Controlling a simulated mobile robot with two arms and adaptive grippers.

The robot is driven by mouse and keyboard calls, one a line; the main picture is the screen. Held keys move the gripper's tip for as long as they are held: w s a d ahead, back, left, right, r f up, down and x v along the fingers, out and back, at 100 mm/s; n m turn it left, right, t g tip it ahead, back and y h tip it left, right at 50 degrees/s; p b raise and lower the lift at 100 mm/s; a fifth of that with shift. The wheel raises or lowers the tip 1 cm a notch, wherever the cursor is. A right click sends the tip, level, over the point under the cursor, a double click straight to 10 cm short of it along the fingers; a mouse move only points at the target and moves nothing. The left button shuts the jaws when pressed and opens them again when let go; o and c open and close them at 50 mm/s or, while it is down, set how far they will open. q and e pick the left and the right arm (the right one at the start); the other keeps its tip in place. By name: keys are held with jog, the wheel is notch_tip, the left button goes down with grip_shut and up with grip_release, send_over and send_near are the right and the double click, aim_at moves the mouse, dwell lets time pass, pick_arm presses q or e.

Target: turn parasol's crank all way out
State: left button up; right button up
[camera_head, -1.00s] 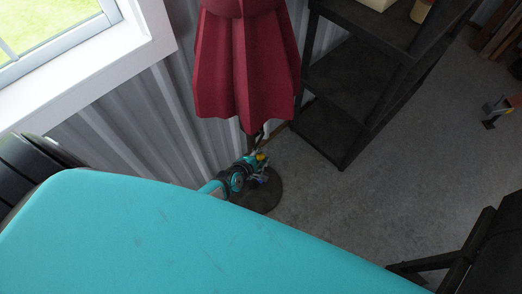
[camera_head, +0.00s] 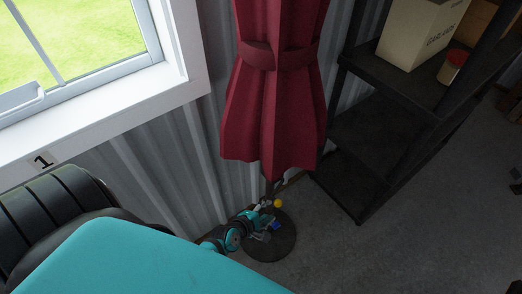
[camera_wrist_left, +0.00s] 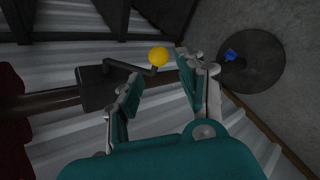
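The closed parasol has a dark red canopy (camera_head: 270,110) tied with a band and stands on a dark round base (camera_head: 284,242), which also shows in the left wrist view (camera_wrist_left: 262,68). In that view, a dark crank housing (camera_wrist_left: 97,88) sits on the pole (camera_wrist_left: 45,103). A bent crank arm (camera_wrist_left: 128,68) ends in a yellow knob (camera_wrist_left: 158,56), seen in the head view too (camera_head: 278,203). My left gripper (camera_wrist_left: 158,82) is open, its fingers spread below the knob in the picture; contact cannot be told. My right gripper is not in view.
A black shelf (camera_head: 375,135) stands right of the parasol, holding a cardboard box (camera_head: 420,32) and a red-lidded jar (camera_head: 453,66). A corrugated wall (camera_head: 160,175) with a window is behind and left. A dark ribbed object (camera_head: 55,215) is at left. The floor (camera_head: 330,260) at right looks clear.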

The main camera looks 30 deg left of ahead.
pick_arm(q)
jog(key=v, duration=0.3)
jog(key=shift+s+r, duration=0.15)
jog(key=shift+s, duration=0.05)
jog(key=shift+c, duration=0.2)
